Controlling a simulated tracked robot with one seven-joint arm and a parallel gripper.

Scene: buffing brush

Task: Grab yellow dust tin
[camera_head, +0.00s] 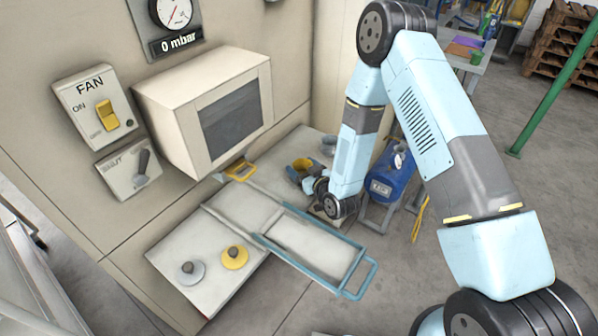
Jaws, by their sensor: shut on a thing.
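The yellow dust tin (301,165) is at the back of the pale bench, right of the boxy cabinet. It looks like a small open-topped cup with a dark inside. My gripper (309,184) is at the tin's near right side, at the end of my light-blue arm. It is shut on the tin, though the fingertips are small and partly hidden by the wrist. I cannot tell whether the tin is lifted off the bench.
A grey tin (328,145) stands just behind, close to my arm. A blue-framed tray (345,283) juts out from the bench front. A yellow knobbed disc (235,257) and a grey one (188,271) lie at the front left. A blue tank (392,187) stands at right.

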